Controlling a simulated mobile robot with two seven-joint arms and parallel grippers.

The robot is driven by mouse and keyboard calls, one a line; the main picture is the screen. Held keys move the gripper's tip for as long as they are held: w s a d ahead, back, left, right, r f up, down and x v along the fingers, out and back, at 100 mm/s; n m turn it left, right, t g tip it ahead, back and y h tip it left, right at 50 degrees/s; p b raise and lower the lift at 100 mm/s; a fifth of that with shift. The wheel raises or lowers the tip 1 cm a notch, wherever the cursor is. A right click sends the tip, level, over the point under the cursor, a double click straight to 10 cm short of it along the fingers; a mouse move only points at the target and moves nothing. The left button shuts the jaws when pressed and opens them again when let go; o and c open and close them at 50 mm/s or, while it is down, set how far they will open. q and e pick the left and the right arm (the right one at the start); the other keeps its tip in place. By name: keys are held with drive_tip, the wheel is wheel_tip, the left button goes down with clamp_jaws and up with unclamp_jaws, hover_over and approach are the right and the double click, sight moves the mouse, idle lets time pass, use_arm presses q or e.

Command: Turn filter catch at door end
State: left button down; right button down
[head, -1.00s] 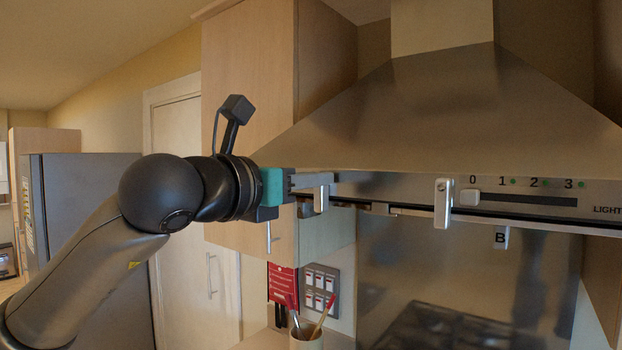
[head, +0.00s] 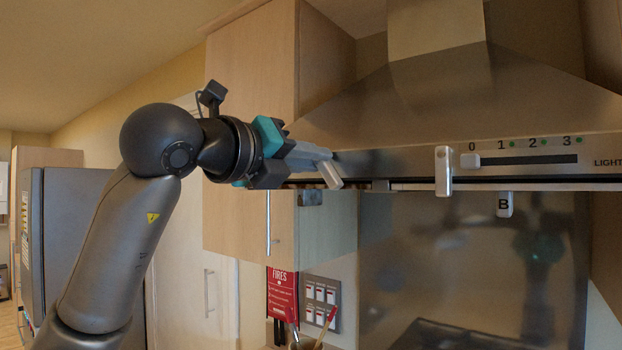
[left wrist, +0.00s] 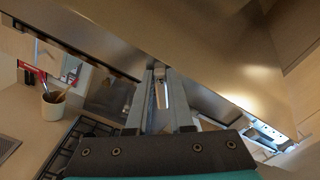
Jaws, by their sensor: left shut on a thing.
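The filter catch (head: 331,174) at the left end of the range hood's front edge is a small pale metal tab. It is tilted, its lower end toward the right. My left gripper (head: 318,160) reaches it from the left and is shut on it. In the left wrist view the catch (left wrist: 161,94) sits between the two finger tips, beneath the hood's steel. A second metal catch (head: 443,171) hangs upright near the hood's middle. My right gripper is in neither view.
The steel hood (head: 400,120) has a slider panel and a tag marked B (head: 504,204) below its edge. A wooden wall cabinet (head: 250,100) stands close behind my left gripper. Utensils, wall switches (head: 320,300) and a hob lie below.

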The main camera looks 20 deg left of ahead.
use_arm(q)
drive_tip(key=n+b, duration=0.5)
drive_tip(key=n, duration=0.5)
drive_tip(key=shift+a+n, duration=0.1)
drive_tip(key=shift+n, duration=0.2)
idle(0.4)
drive_tip(key=c, duration=0.8)
unclamp_jaws()
drive_tip(key=shift+f, duration=0.1)
drive_tip(key=b+v, duration=0.3)
drive_tip(key=v, duration=1.2)
